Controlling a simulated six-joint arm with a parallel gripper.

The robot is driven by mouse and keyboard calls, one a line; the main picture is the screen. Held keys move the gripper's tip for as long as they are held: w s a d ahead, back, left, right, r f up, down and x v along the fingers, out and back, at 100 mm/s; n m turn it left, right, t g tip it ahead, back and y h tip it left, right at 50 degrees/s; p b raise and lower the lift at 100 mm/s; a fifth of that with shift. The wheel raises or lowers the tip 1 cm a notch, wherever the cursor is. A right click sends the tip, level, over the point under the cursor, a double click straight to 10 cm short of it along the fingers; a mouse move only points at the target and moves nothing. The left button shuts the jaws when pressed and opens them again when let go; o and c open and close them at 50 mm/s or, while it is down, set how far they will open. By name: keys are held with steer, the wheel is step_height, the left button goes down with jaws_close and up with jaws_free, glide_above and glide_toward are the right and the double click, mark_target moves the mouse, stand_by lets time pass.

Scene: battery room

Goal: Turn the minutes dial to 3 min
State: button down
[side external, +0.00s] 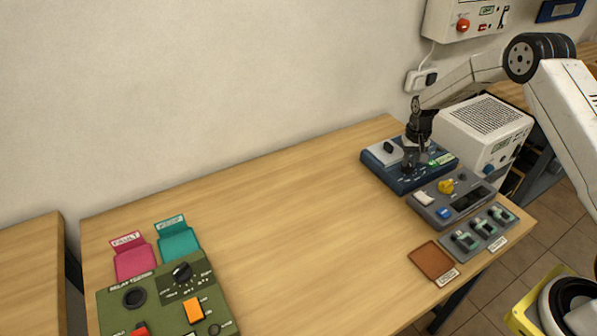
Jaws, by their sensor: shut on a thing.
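A dark blue box (408,187) with a pale plate and a small green display (442,160) stands at the back right of the table. My gripper (408,163) points down over the middle of this box, its fingers low at the top face. It is shut on a small part there, apparently a dial. The fingers hide that part, and its pointer and scale cannot be read. A black knob (388,147) shows on the pale plate, left of my gripper.
A grey panel (468,205) with a yellow knob (446,186) and a blue button sits in front of the blue box. A white vented unit (484,125) stands close behind my gripper. A green panel (160,300) lies front left. The table's middle is clear.

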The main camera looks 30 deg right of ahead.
steer(key=c, duration=0.6)
jaws_free()
steer(key=shift+r, duration=0.15)
steer(key=shift+r, duration=3.75)
steer(key=shift+s+a+r, duration=0.2)
steer(key=shift+a+r, duration=0.05)
steer(key=shift+a, duration=0.15)
steer(key=s+a+r+n+t, duration=0.1)
steer(key=s+a+r+n, duration=0.1)
steer(key=s+a, duration=0.3)
steer(key=s+a+r+n, duration=0.2)
steer(key=s+a, duration=0.4)
steer(key=s, duration=0.4)
steer(key=s+a+r+n+t, duration=0.1)
steer(key=s+a+r+n, duration=0.1)
steer(key=s+a, duration=0.4)
steer(key=shift+s+a+r+t, duration=0.1)
steer(key=shift+s+r+t, duration=0.05)
steer(key=shift+s, duration=0.35)
steer(key=shift+s+a+r+t, duration=0.1)
steer(key=shift+s+t, duration=0.05)
steer(key=shift+s, duration=0.3)
